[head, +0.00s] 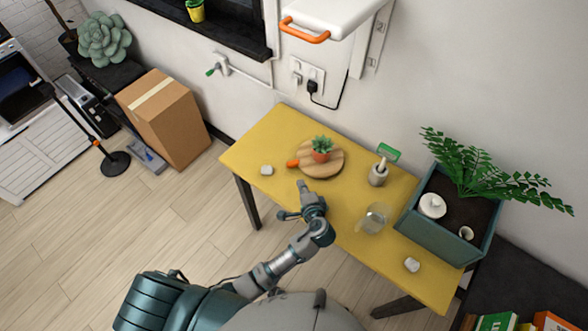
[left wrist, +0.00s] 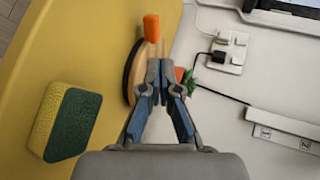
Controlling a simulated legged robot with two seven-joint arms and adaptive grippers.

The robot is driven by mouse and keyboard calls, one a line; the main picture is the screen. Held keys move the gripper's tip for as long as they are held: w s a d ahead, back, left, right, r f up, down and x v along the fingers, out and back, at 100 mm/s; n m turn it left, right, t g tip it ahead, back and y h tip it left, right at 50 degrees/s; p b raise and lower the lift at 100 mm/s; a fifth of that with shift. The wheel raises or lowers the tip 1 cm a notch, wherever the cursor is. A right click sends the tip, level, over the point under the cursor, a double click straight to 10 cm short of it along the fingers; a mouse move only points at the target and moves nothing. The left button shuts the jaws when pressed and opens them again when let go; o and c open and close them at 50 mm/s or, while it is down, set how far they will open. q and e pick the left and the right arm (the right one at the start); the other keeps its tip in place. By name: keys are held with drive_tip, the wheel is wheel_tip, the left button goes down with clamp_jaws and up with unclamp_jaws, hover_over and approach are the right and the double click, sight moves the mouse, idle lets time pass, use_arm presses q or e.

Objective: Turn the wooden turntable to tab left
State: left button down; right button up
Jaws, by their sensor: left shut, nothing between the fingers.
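The round wooden turntable (head: 333,163) lies on the yellow table (head: 262,140). Its orange tab (head: 293,163) points left in the head view. A small potted succulent (head: 321,150) in an orange pot stands on the turntable. My left gripper (head: 302,186) is shut and empty, just in front of the turntable's near edge. In the left wrist view the shut fingertips (left wrist: 159,66) overlap the turntable (left wrist: 132,72) and hide part of it and of the pot. The orange tab (left wrist: 151,28) shows beyond the fingertips. I cannot tell whether they touch. My right gripper is out of view.
A green-and-yellow sponge (left wrist: 66,122) lies on the table in the left wrist view.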

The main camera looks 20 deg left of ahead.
use_arm(q)
drive_tip(key=shift+s+d+f+n+g, duration=0.2)
drive_tip(key=shift+s+d+f+g, duration=0.05)
drive_tip(key=shift+s+d+g, duration=0.25)
drive_tip(key=shift+s+d+f+n+g, duration=0.25)
drive_tip(key=shift+s+d+g, duration=0.15)
drive_tip(key=shift+s+d, duration=0.1)
drive_tip(key=shift+w+a+f, duration=0.2)
drive_tip(key=shift+f, duration=0.05)
approach(291, 167)
drive_tip(key=f, duration=0.1)
drive_tip(key=w+a+f, duration=0.1)
drive_tip(key=w+f, duration=0.1)
drive_tip(key=shift+a+f+b, duration=0.3)
drive_tip(key=shift+f, duration=0.05)
drive_tip(key=shift+w+a+r, duration=0.1)
drive_tip(key=shift+w+a, duration=0.15)
drive_tip(key=shift+w, duration=0.2)
drive_tip(key=shift+w+a+r, duration=0.1)
drive_tip(key=shift+w+a, duration=0.2)
drive_tip(key=shift+w, duration=0.15)
drive_tip(key=shift+w+a+f, duration=0.1)
drive_tip(key=shift+w+a, duration=0.25)
drive_tip(key=shift+w, duration=0.1)
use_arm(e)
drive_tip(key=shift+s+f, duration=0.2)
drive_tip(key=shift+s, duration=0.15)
